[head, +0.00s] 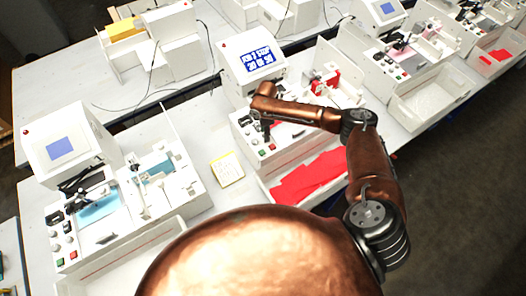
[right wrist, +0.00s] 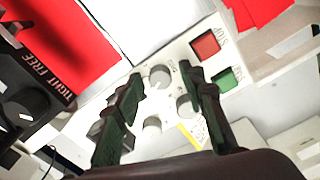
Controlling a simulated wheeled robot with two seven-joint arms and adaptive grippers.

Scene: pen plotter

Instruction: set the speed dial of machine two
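My right arm reaches over the middle machine (head: 280,166), a white plotter with a lit blue screen (head: 257,62) and red sheets. My right gripper (head: 266,128) is low over its control panel. In the right wrist view, the open gripper (right wrist: 163,76) has dark green fingers pointing at the panel. A round grey knob (right wrist: 158,77) lies between the fingertips; contact cannot be told. A second knob (right wrist: 186,105) is partly behind the right finger, and a third knob (right wrist: 152,125) is nearer. No readable label shows which is the speed dial. My left gripper is not in view.
Red stop button (right wrist: 206,44) and green start button (right wrist: 228,78) sit close to the right finger. A black lever block (right wrist: 30,105) marked "TIGHT FREE" is at left. Another plotter (head: 65,150) and a yellow-edged card (head: 227,170) share the table.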

